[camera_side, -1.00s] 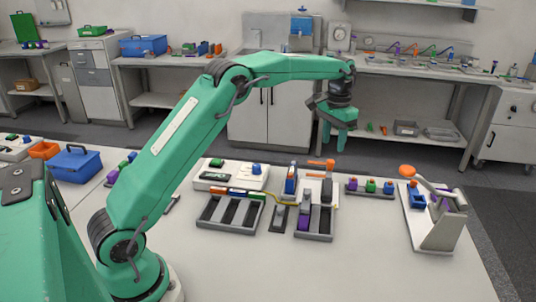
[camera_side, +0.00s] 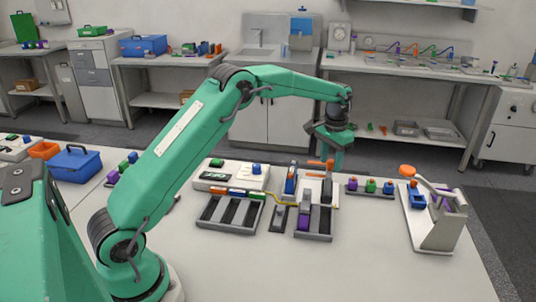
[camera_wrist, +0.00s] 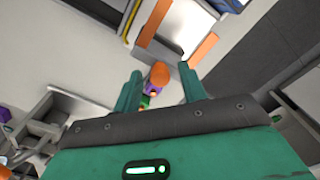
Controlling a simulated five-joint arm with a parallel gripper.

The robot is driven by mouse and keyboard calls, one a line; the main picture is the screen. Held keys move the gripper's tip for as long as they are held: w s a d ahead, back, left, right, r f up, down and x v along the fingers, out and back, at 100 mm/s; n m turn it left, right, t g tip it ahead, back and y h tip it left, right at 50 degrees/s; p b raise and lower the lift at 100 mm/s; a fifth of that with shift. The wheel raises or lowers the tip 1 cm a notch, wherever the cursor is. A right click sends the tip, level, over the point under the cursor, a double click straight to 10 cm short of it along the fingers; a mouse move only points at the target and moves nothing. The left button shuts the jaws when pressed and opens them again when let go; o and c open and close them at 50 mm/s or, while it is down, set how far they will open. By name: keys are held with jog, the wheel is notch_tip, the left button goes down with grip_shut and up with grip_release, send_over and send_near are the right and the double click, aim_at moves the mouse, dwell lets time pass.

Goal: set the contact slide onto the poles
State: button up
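My gripper (camera_side: 338,160) hangs above the bench behind the cycler fixture, fingers pointing down. In the wrist view its two green fingers (camera_wrist: 162,92) are apart with nothing held between them. The fixture holds a purple cell (camera_side: 304,216) in a grey bay (camera_side: 314,237). Behind the cell stand a blue upright part (camera_side: 291,182) and orange bars (camera_side: 316,172); which of these is the contact slide I cannot tell. Two orange bars (camera_wrist: 202,52) also show beyond the fingers in the wrist view. The poles cannot be made out clearly.
A small rack (camera_side: 370,192) of purple, green and blue pieces stands right of the fixture. Farther right is a grey stand (camera_side: 441,232) with an orange-knobbed lever. A slotted tray (camera_side: 228,217) and white cycler box (camera_side: 230,176) lie left. The front bench is clear.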

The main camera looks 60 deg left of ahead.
grip_shut()
jog(key=shift+s+a, duration=1.95)
jog(key=shift+a, duration=0.05)
jog(key=shift+o, duration=0.6)
grip_release()
jog(key=shift+d+r, duration=0.1)
notch_tip(320, 180, up, 8)
